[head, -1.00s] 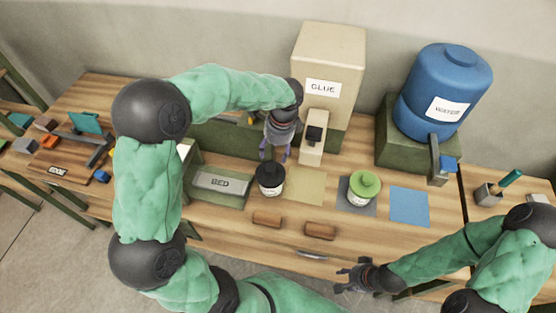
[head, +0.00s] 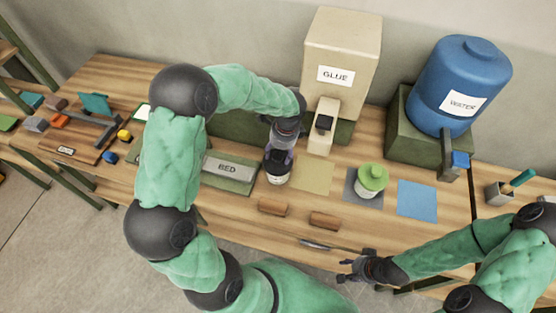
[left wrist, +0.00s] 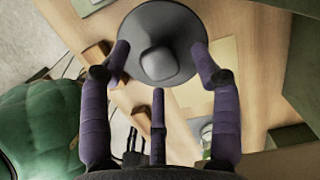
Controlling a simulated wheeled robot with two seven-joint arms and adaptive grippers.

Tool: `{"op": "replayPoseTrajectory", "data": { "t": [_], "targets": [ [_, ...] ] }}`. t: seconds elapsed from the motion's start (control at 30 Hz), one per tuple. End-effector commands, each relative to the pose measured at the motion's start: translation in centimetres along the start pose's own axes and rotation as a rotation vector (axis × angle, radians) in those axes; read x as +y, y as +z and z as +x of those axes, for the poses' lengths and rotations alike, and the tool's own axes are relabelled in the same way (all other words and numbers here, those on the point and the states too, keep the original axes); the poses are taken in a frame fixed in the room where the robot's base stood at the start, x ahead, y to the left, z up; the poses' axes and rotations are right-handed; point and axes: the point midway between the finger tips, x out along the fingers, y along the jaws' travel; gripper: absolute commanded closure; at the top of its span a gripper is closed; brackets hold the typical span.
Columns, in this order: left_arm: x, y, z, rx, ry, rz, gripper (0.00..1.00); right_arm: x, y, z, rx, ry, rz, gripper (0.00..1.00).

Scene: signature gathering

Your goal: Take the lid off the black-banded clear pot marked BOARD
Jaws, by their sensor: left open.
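The clear pot (head: 277,178) with a dark lid and a pale label stands on the bench right of the BED tray; its label is too small to read. My left gripper (head: 279,157) is right over it and hides most of the lid. In the left wrist view the dark round lid (left wrist: 158,25) with its knob lies between the spread purple fingers of my left gripper (left wrist: 160,75). The gripper is open; I cannot tell whether a finger touches the rim. My right gripper (head: 357,269) is open and empty at the bench's front edge.
A green-lidded pot (head: 372,180) stands on a grey mat, with a blue mat (head: 417,200) to its right. The GLUE dispenser (head: 340,70) and blue WATER tank (head: 460,85) stand behind. Two brown blocks (head: 273,207) (head: 324,220) lie in front. The BED tray (head: 228,172) is left.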

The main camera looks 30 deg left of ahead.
Motion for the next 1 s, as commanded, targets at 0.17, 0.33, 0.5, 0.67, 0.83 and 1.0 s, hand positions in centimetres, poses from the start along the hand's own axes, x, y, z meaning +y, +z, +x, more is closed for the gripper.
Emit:
{"op": "replayPoseTrajectory", "data": {
  "t": [0.17,0.33,0.5,0.67,0.83,1.0],
  "targets": [
    [0.0,0.0,1.11,0.0,-0.001,0.001,0.37,0.04,-0.01,0.12,0.0,0.0,0.0,0.6],
    [0.0,0.0,1.04,0.0,-0.001,0.001,0.46,0.03,-0.01,0.1,0.0,0.0,0.0,0.6],
    [0.0,0.0,1.02,0.0,-0.001,0.001,0.85,0.03,-0.01,0.1,0.0,0.0,0.0,0.6],
    [-0.01,0.0,1.01,0.0,-0.001,0.001,0.86,0.04,-0.01,0.1,0.0,0.0,0.0,0.6],
    [-0.02,0.01,0.98,0.0,-0.001,0.001,0.86,0.03,-0.01,0.1,0.0,0.0,0.0,0.6],
    [-0.07,0.1,0.39,0.001,-0.003,0.0,0.86,0.01,-0.01,0.03,0.0,0.0,0.0,0.6]
  ]
}}
